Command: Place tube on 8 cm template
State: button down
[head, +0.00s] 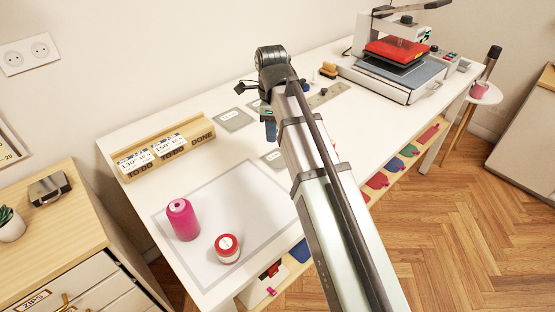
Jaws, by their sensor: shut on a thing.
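My gripper (270,127) hangs over the middle of the white table, mostly hidden behind my own arm. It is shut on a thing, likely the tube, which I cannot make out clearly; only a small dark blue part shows. Flat grey templates lie on the table around it: one (235,120) just left of the gripper, one (257,106) partly behind it, and one (272,156) partly covered by the arm. Another flat grey piece (327,95) lies to the right. Their labels are too small to read, so I cannot tell which is 8 cm.
A wooden card holder (166,158) stands at the back left. A heat press (395,68) fills the far right. Table (325,126) right of my arm looks clear.

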aim_at(277, 159)
jog(key=shift+w+d+f+n, duration=0.25)
jog(key=shift+f+n, duration=0.5)
jog(key=shift+f, duration=0.85)
jog(key=shift+w+d+f+n, duration=0.25)
jog(key=shift+f+n, duration=0.55)
jog(key=shift+f, duration=0.85)
jog(key=shift+w+d+f+n, duration=0.1)
jog(key=shift+w+f+n, duration=0.25)
jog(key=shift+f+n, duration=0.85)
jog(key=shift+f+m, duration=0.45)
jog(key=shift+f, duration=0.05)
jog(key=c, duration=0.9)
grip_release()
jog(key=shift+o, duration=0.2)
notch_tip(277, 159, up, 12)
jog(key=shift+r, duration=0.1)
